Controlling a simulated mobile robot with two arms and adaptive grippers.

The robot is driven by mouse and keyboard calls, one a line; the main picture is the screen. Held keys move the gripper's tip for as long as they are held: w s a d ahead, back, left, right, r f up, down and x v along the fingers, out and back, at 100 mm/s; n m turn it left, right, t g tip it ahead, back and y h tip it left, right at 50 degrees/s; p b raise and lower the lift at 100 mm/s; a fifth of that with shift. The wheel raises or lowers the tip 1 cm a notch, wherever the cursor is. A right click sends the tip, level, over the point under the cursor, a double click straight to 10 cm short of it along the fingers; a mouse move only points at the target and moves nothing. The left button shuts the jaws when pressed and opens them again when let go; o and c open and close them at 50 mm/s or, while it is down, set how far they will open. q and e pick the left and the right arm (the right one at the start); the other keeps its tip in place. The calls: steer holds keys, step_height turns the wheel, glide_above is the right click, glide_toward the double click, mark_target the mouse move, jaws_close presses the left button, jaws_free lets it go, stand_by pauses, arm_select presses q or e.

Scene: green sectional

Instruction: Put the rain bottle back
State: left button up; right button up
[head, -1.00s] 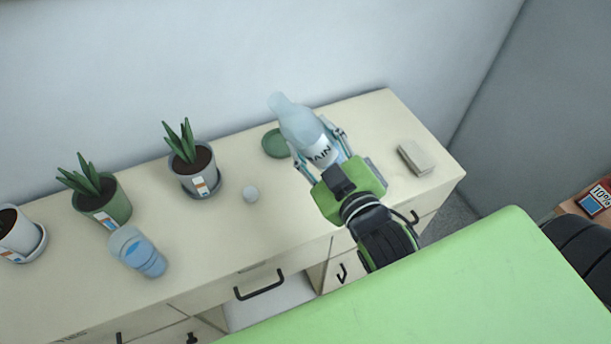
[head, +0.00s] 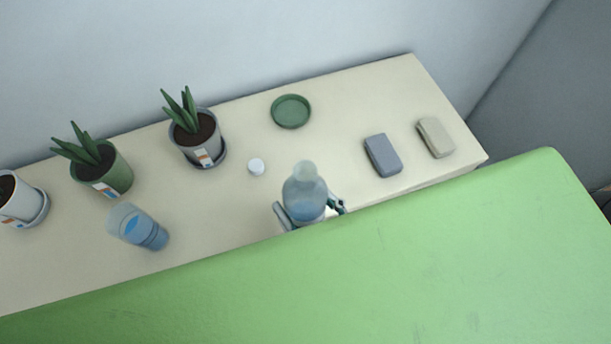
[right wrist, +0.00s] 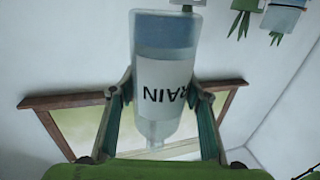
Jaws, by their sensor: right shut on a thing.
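The rain bottle (head: 305,196) is clear, with bluish liquid. It looks upright in the head view, near the dresser's front edge. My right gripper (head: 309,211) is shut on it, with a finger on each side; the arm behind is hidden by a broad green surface. In the right wrist view the bottle (right wrist: 164,75) is between the fingers (right wrist: 160,100), its RAIN label appearing upside down. A round green dish (head: 291,111) lies empty on the dresser, behind the bottle. A small white cap (head: 256,166) lies left of the bottle. My left gripper is not in view.
Potted plants (head: 196,137) and a blue-and-clear cup-like container (head: 139,227) stand on the left of the dresser (head: 345,110). A grey block (head: 383,155) and a beige block (head: 435,138) lie at right. The green surface (head: 400,270) covers the foreground.

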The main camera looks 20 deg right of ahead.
steer(key=w+b, duration=0.1)
steer(key=b, duration=0.1)
steer(key=w+f+b, duration=0.1)
steer(key=shift+d+f+b, duration=0.25)
steer(key=shift+d+b, duration=0.1)
steer(key=shift+b, duration=0.05)
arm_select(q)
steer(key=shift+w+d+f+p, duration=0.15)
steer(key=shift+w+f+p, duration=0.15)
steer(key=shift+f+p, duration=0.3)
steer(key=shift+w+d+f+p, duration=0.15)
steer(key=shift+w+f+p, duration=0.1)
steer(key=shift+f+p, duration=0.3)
arm_select(e)
steer(key=shift+w+d+f, duration=0.6)
steer(key=shift+w+f, duration=1.2)
steer(key=shift+f, duration=0.1)
steer(key=shift+w+d+f, duration=0.6)
steer(key=shift+w+f, duration=1.25)
steer(key=shift+w+d+f, duration=0.6)
steer(key=shift+w+f, duration=1.2)
steer(key=shift+f, duration=0.1)
steer(key=shift+f, duration=0.1)
steer(key=o, duration=1.2)
steer(key=shift+f, duration=0.1)
